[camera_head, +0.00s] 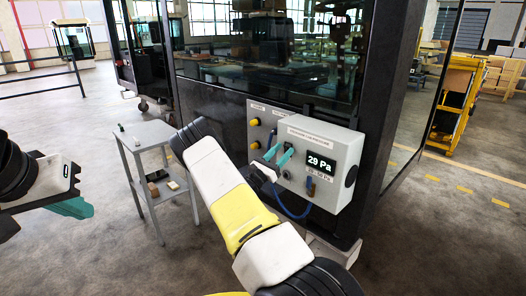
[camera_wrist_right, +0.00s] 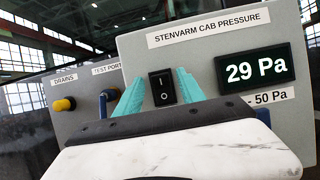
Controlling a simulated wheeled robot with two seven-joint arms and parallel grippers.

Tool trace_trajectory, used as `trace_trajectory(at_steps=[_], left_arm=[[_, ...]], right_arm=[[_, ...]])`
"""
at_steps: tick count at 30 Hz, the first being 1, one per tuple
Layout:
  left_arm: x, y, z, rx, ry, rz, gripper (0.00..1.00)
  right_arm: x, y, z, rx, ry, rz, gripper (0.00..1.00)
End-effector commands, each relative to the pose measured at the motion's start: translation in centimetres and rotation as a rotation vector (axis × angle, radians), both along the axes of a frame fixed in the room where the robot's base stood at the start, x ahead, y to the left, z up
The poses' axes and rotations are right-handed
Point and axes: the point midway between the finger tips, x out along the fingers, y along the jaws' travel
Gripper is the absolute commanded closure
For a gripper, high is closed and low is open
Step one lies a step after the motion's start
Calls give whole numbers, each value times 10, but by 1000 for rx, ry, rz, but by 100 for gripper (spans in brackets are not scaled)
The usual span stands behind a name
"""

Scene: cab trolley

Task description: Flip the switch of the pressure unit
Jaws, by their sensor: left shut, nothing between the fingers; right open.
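The pressure unit (camera_head: 322,132) is a pale grey box on the dark cab wall, its display reading 29 Pa. In the right wrist view the unit (camera_wrist_right: 200,60) is labelled "STENVARM CAB PRESSURE". Its black rocker switch (camera_wrist_right: 162,87), marked I and O, sits left of the display. My right gripper (camera_wrist_right: 158,92) is open, its teal fingers on either side of the switch in that view; I cannot tell whether they touch. In the head view my right gripper (camera_head: 279,155) is at the unit's front. My left gripper (camera_head: 80,208) is shut and empty at the far left.
A grey panel with yellow knobs (camera_head: 254,123) is left of the unit. A blue hose (camera_head: 290,212) hangs below. A small grey trolley (camera_head: 147,135) stands left of my right arm. A yellow cart (camera_head: 455,105) is at the right; the floor between is clear.

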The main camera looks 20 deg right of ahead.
Motion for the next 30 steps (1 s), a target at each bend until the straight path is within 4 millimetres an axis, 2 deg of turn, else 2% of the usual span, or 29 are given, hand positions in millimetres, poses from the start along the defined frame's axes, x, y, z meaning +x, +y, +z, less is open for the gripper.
trace_trajectory(at_steps=[5, 13, 18, 30], left_arm=[[0, 0, 0, 0, 0, 0, 100], [0, 0, 0, 0, 0, 0, 100], [0, 0, 0, 0, 0, 0, 100], [0, 0, 0, 0, 0, 0, 100]], right_arm=[[-2, 7, -3, 1, 1, 1, 54], [-17, 44, -22, -1, 2, 2, 54], [-25, 61, -31, 0, 1, 2, 54], [-27, 65, -33, 0, 0, 0, 54]])
